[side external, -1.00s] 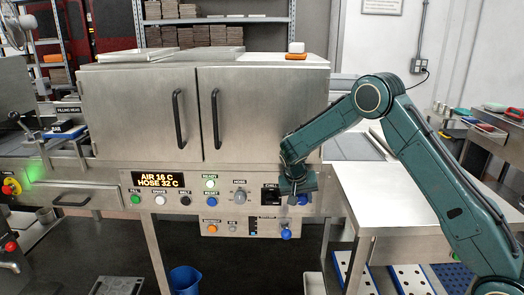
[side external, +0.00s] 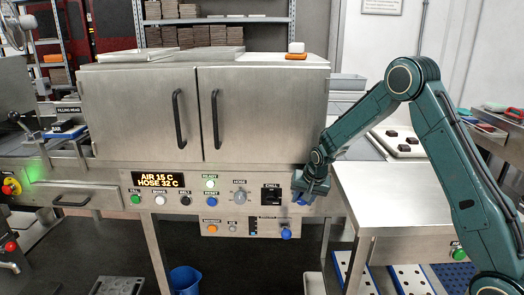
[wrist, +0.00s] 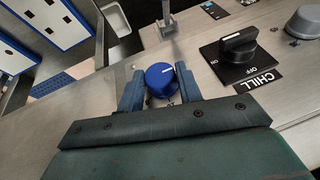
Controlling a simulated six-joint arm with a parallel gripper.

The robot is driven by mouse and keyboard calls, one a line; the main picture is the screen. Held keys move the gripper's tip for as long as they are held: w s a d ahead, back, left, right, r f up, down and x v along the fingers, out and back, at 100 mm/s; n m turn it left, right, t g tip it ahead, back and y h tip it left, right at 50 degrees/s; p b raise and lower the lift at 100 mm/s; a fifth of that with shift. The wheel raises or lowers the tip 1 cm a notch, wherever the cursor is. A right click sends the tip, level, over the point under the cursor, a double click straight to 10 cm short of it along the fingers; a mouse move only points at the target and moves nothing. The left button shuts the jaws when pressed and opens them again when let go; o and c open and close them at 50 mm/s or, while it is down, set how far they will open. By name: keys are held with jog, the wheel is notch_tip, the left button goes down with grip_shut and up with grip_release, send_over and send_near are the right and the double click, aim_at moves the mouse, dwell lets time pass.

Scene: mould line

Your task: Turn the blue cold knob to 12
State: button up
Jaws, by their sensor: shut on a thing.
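The blue knob (wrist: 161,82) sits between the two fingers of my gripper (wrist: 159,92) in the wrist view, one finger on each side. My gripper is shut on it. A white line on the knob's top points to the right in that view. No scale numbers around it can be read. In the side view my gripper (side external: 304,197) is at the right end of the front panel, and a bit of the blue knob shows beside it (side external: 302,203).
A black CHILL switch (wrist: 238,46) is close beside the knob. The display (side external: 158,180) reads AIR 15 C, HOSE 32 C. A steel side table (side external: 385,195) stands to the right.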

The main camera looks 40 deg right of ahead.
jog(key=o, duration=1)
jog(key=shift+w+a+g+h, duration=0.1)
jog(key=shift+g+h, duration=0.2)
jog(key=shift+g, duration=0.1)
